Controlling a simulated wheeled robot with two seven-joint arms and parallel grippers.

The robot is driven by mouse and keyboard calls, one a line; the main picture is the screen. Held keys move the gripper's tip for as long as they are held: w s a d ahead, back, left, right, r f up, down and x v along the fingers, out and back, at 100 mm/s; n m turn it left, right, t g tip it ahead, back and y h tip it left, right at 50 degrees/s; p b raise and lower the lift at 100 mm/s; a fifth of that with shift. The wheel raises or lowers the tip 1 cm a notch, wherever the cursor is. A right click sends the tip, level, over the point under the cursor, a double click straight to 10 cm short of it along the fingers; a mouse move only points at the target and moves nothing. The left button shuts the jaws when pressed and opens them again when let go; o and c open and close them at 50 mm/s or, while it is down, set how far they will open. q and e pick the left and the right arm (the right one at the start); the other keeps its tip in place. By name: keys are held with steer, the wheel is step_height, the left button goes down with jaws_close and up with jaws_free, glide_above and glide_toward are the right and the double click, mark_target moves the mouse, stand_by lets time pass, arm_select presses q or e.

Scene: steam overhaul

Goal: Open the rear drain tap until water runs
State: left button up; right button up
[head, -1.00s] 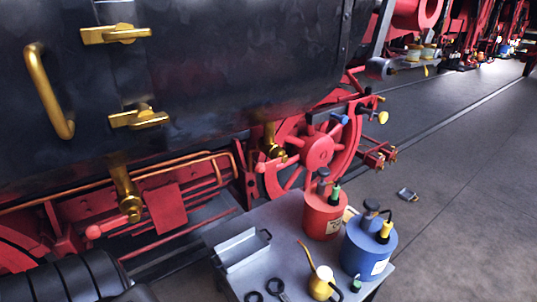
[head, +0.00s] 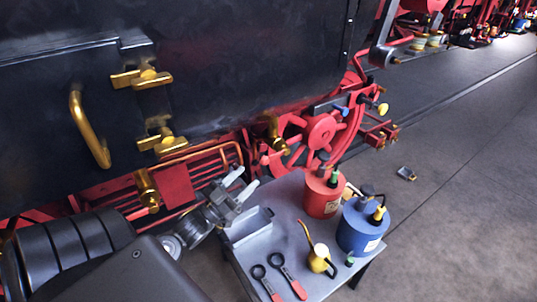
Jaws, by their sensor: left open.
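Two brass drain taps hang under the black tank side. I cannot tell from the picture which one is the rear tap. No running water shows at either. My left gripper (head: 240,185) is open and empty, between the two taps and above the tray on the cart, apart from both taps. My right gripper is not in view.
A brass grab handle (head: 90,130) and latches stick out from the tank. Floor at right is mostly clear.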

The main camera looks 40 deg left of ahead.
mark_target(268, 157)
arm_select(q)
steer(key=p+x, duration=0.3)
steer(key=x, duration=0.6)
steer(key=shift+w+r+p, duration=0.15)
steer(key=shift+w+p, duration=0.2)
steer(key=shift+w, duration=0.2)
steer(key=shift+d, duration=0.1)
steer(key=shift+c, duration=0.3)
jaws_close()
